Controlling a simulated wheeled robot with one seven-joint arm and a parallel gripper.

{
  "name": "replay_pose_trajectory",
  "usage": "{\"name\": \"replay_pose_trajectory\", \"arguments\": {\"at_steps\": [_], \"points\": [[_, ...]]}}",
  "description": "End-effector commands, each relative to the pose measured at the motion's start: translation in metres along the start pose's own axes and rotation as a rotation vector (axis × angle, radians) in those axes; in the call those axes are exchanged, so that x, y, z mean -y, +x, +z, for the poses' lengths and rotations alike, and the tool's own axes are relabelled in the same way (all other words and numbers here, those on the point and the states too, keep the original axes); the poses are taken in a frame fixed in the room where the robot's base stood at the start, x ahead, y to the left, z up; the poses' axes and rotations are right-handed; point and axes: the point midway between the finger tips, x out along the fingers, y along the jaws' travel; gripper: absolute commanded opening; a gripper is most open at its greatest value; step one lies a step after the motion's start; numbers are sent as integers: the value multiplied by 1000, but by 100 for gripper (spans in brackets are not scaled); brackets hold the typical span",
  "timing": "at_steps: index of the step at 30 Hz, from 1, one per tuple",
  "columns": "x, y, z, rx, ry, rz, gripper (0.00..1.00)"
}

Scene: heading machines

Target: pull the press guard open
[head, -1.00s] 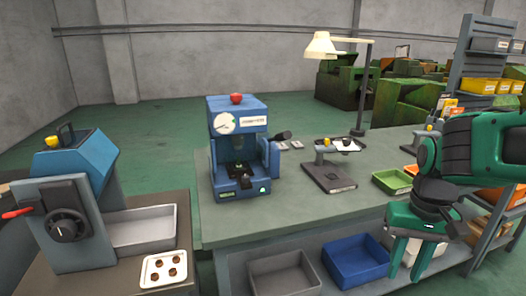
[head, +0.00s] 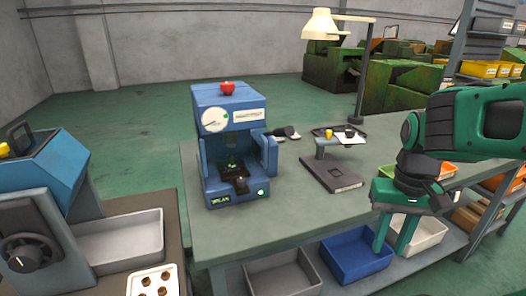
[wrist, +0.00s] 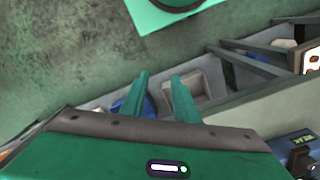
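The blue press (head: 230,108) stands upright on the grey-green workbench, with a round white gauge and a red knob on top. Its front bay is visible, with a dark fixture (head: 236,176) inside. A blue upright piece (head: 266,155) is at its right side; I cannot tell whether this is the guard. Part of a blue machine (wrist: 298,148) shows at the lower right of the wrist view. My green gripper (head: 395,235) points down at the bench's front edge, right of the press and well apart from it. In the wrist view its fingers (wrist: 162,95) are apart and empty.
A lamp (head: 320,25) and a small stand (head: 332,176) are on the bench right of the press. Blue (head: 352,256) and grey (head: 283,274) bins sit on the lower shelf. Another blue machine (head: 40,175) stands at left. The bench front before the press is clear.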

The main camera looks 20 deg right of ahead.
Motion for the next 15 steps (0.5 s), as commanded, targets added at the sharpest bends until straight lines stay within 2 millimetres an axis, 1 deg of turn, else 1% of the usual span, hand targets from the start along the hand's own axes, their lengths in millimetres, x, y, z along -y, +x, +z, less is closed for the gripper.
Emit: {"name": "replay_pose_trajectory", "arguments": {"at_steps": [2, 5, 6, 8, 9, 11, 12, 14, 15], "points": [[5, -15, -11, -38, -16, 5, 28], [33, -44, -48, -98, -65, 28, 28], [51, -59, -65, -131, -93, 34, 28], [84, -84, -90, -184, -137, 38, 28], [109, -101, -103, -219, -167, 36, 28], [149, -125, -118, -269, -212, 25, 28], [175, -139, -125, -297, -239, 15, 28], [212, -159, -130, -334, -275, -5, 28], [233, -170, -132, -354, -295, -18, 28]]}}
